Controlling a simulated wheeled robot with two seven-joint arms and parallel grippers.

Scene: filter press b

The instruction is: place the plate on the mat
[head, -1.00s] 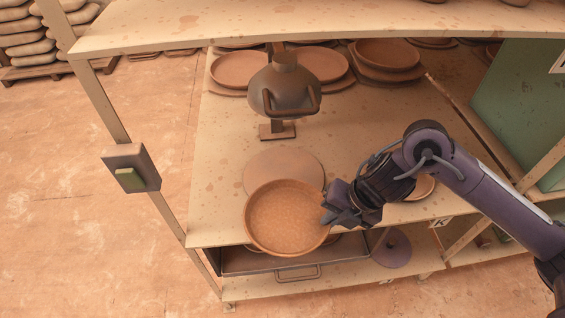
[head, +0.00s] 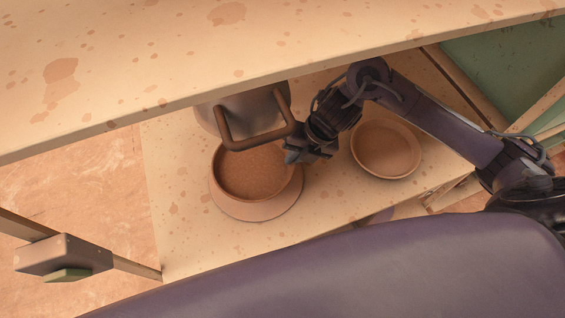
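The plate (head: 252,178), a round brown dish with a raised rim, is over the round tan mat (head: 266,211) in the head view. The mat shows as a crescent along the plate's near and right sides. I cannot tell whether the plate rests on it or is just above. My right gripper (head: 290,152) is at the plate's right rim and appears shut on it; the fingertips are hard to make out. My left gripper is not in view.
A second shallow dish (head: 387,148) lies to the right. The upper shelf (head: 200,60) covers the top of the view. A switch box (head: 64,256) is at the lower left.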

